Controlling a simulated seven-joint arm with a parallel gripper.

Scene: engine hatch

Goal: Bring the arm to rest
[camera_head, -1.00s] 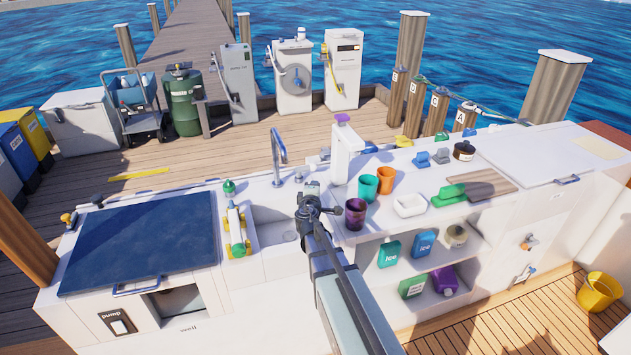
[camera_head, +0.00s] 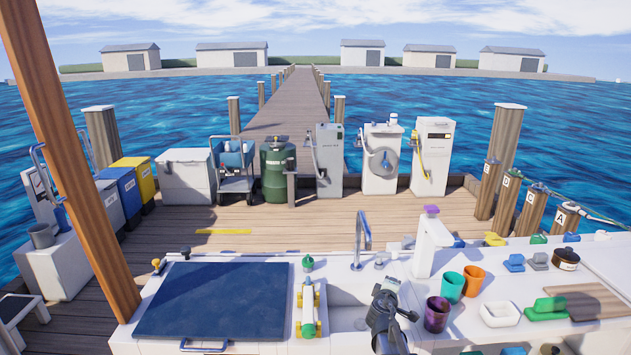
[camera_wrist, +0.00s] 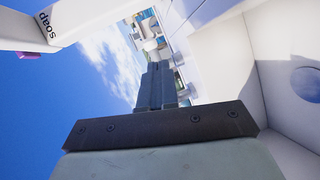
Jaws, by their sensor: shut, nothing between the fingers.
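My gripper (camera_head: 388,300) is over the front part of the white counter, between the sink area and the purple cup (camera_head: 437,314). In the wrist view its two dark fingers (camera_wrist: 156,85) are together with nothing between them. A white soap dispenser (camera_head: 431,245) with a purple top stands behind and to the right of my gripper; it also shows at the upper left of the wrist view (camera_wrist: 60,22). The arm below the wrist is mostly out of the head view.
A teal cup (camera_head: 452,287), an orange cup (camera_head: 474,281) and a white dish (camera_head: 499,314) stand right of my gripper. The tap (camera_head: 361,240) rises behind it to the left. A dark blue hatch (camera_head: 214,300) covers the left counter.

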